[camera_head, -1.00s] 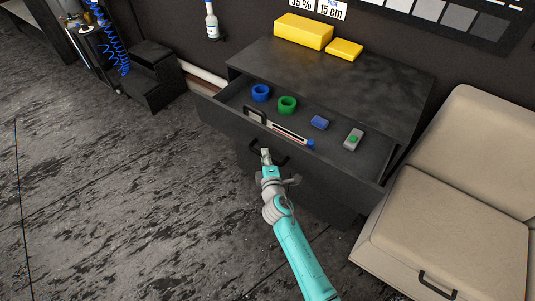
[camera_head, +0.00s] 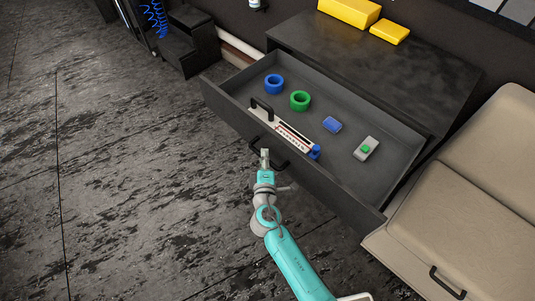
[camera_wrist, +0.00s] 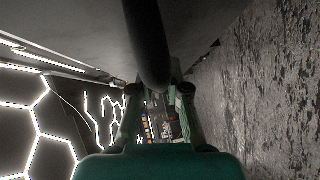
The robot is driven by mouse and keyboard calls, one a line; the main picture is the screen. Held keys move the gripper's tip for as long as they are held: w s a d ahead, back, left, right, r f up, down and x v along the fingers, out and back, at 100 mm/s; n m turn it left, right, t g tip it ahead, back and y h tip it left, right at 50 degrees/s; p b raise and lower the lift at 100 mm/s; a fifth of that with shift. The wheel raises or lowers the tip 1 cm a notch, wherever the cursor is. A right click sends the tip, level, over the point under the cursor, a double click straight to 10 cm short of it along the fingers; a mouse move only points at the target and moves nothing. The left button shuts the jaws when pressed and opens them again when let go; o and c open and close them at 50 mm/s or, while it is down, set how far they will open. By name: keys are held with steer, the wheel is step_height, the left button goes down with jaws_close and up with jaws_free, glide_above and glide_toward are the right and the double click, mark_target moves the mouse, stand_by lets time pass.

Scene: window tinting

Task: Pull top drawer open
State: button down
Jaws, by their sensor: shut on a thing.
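The top drawer (camera_head: 338,198) of the dark cabinet is pulled well out, and its inside shows in the head view. Its black bar handle (camera_head: 280,163) is on the drawer front. My gripper (camera_head: 265,156) is at this handle, shut on it. In the wrist view the dark handle bar (camera_wrist: 147,45) runs down between the fingers of my gripper (camera_wrist: 158,95). The exact finger contact is partly hidden by the bar.
In the drawer lie a blue roll (camera_head: 274,84), a green roll (camera_head: 300,101), a long-handled scraper (camera_head: 290,138), a blue block (camera_head: 332,125) and a grey-green tool (camera_head: 365,149). Yellow boxes (camera_head: 349,11) sit on the cabinet top (camera_head: 375,65). Left floor is clear.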

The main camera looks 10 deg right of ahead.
steer(key=c, duration=1.1)
jaws_free()
steer(key=shift+c, duration=0.2)
steer(key=s+a+r, duration=0.1)
steer(key=s, duration=1)
steer(key=shift+s+a+r, duration=0.3)
steer(key=shift+s+a, duration=0.05)
steer(key=shift+s, duration=0.05)
